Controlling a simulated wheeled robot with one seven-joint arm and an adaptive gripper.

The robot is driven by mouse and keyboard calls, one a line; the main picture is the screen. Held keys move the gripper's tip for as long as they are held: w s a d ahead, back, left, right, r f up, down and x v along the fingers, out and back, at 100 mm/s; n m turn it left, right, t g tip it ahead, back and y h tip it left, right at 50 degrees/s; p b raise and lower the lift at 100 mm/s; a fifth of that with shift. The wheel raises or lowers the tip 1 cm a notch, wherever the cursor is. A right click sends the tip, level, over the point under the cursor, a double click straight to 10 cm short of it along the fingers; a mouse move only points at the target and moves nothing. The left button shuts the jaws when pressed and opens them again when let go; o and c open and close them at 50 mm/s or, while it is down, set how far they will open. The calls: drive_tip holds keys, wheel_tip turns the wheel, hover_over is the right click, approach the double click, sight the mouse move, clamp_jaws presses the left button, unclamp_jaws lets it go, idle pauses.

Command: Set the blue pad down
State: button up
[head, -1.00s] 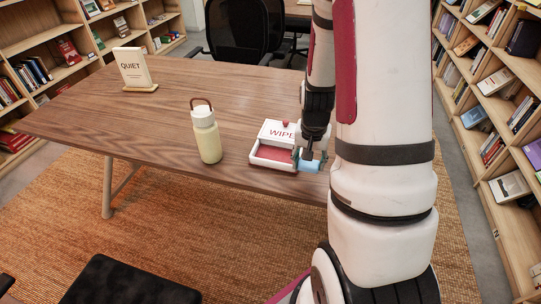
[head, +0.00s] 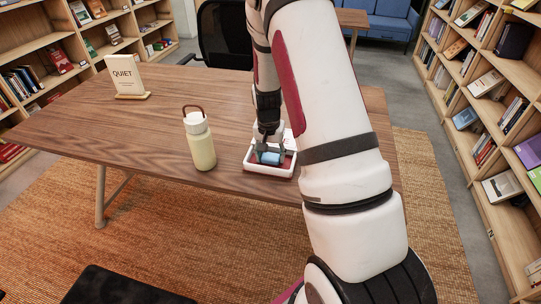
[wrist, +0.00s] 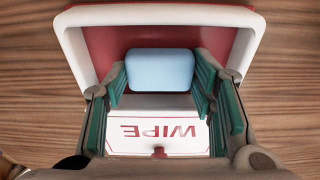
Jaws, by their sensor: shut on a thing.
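The blue pad (wrist: 160,70) is between the fingers of my gripper (wrist: 160,88) in the wrist view. In the head view the blue pad (head: 271,158) and my gripper (head: 268,152) are over the tray. The tray (head: 271,172) is white-rimmed with a red floor. My gripper is shut on the pad. Whether the pad's underside touches the tray floor cannot be told.
A pale yellow bottle (head: 202,147) with a brown loop stands on the wooden table (head: 150,125), left of the tray. A "QUIET" sign (head: 127,80) stands farther back left. The table between them is clear. Bookshelves (head: 490,110) line both sides.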

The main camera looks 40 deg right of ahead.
drive_tip(key=shift+f, duration=0.2)
drive_tip(key=shift+f, duration=0.1)
drive_tip(key=shift+f, duration=0.1)
drive_tip(key=o, duration=1.1)
